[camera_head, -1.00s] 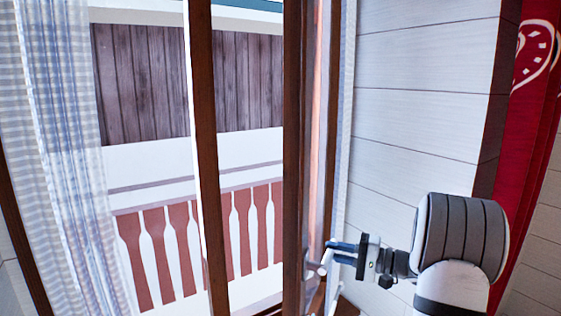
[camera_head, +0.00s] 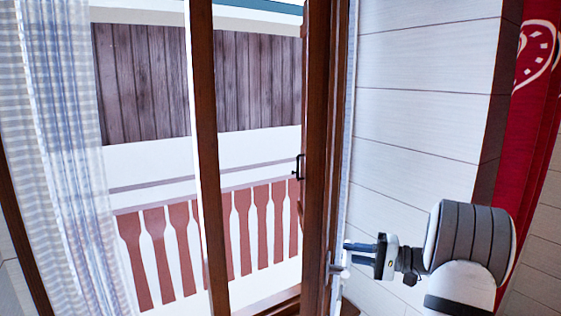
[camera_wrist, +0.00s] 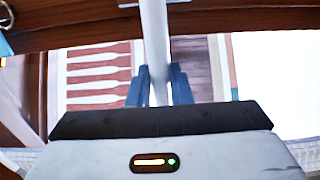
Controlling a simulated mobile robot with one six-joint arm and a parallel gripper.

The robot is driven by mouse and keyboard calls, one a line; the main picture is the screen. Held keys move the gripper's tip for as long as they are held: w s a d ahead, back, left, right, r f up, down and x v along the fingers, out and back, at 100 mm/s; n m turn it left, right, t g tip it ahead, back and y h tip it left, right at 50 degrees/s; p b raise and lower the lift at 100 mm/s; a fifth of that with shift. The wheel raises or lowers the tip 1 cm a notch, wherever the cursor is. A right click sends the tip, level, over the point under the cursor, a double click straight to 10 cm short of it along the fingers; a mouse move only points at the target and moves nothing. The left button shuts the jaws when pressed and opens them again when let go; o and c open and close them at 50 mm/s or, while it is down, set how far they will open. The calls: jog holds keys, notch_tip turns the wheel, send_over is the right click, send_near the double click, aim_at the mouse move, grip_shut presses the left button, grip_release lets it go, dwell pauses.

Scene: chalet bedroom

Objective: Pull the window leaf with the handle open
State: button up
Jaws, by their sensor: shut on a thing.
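The window leaf (camera_head: 318,120) has a dark brown frame and stands swung open, almost edge-on, at the right of the opening in the head view. Its light metal handle (camera_head: 335,268) is low on the leaf, and it also shows as a pale upright bar in the wrist view (camera_wrist: 154,40). My gripper (camera_head: 350,254) comes from the right and is shut on the handle. In the wrist view its blue fingertips (camera_wrist: 159,85) lie on either side of the bar. The leaf's glass is barely visible at this angle.
A sheer checked curtain (camera_head: 70,170) hangs at the far left. The white plank wall (camera_head: 425,110) and a red curtain (camera_head: 540,130) are on the right, close to my arm. A balcony railing (camera_head: 262,225) is outside.

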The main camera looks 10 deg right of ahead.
jog(key=shift+s+d+n+g, duration=0.15)
jog(key=shift+s+d+g, duration=0.1)
jog(key=shift+d, duration=0.4)
jog(key=shift+s+d+n+g, duration=0.15)
jog(key=shift+s+d, duration=0.05)
jog(key=shift+d, duration=0.5)
jog(key=d, duration=0.1)
jog(key=d+n+g+y, duration=0.1)
jog(key=d, duration=0.1)
jog(key=shift+s, duration=0.4)
jog(key=shift+d+g, duration=0.1)
jog(key=shift+g, duration=0.3)
